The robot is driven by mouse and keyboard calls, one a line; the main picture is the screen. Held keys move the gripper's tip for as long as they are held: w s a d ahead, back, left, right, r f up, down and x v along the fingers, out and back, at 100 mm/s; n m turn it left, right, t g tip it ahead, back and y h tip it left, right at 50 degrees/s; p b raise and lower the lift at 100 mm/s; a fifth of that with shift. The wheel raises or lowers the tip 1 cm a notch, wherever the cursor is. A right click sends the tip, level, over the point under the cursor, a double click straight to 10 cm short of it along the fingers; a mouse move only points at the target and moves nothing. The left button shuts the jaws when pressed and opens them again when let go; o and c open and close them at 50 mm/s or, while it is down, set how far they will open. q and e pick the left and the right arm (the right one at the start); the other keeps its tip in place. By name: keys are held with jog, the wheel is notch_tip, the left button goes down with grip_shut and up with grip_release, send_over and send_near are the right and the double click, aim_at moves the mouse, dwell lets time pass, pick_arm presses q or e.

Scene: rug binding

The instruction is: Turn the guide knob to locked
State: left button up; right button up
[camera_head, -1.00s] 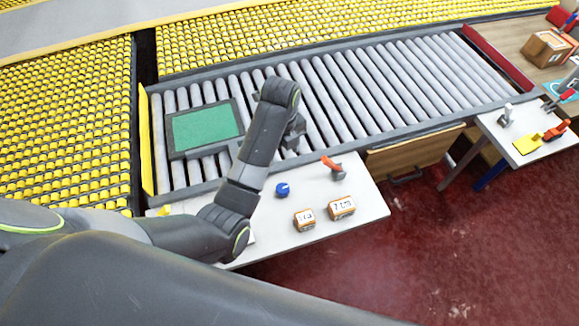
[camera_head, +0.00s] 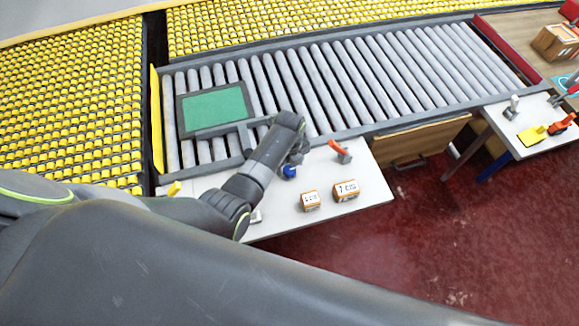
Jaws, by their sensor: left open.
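A small blue knob (camera_head: 289,172) sits on the white side table (camera_head: 352,178) beside the roller conveyor; it looks like the guide knob. Its markings are too small to read. My left gripper (camera_head: 295,160) is open, right at the knob's upper side in the picture, and hides part of it. Whether the fingers touch the knob or stand around it cannot be told. My right gripper is not in view.
An orange-red lever (camera_head: 337,148) stands right of the knob. Two labelled orange blocks (camera_head: 346,190) sit at the table's front. A green-topped frame (camera_head: 213,108) lies on the rollers (camera_head: 345,80). A second white table (camera_head: 505,138) stands at the right.

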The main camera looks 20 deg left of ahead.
pick_arm(q)
jog(key=shift+w+f, duration=0.15)
jog(key=shift+f, duration=1)
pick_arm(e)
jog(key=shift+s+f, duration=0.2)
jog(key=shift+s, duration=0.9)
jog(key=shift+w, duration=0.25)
pick_arm(q)
jog(key=shift+c, duration=0.9)
jog(key=c, duration=0.8)
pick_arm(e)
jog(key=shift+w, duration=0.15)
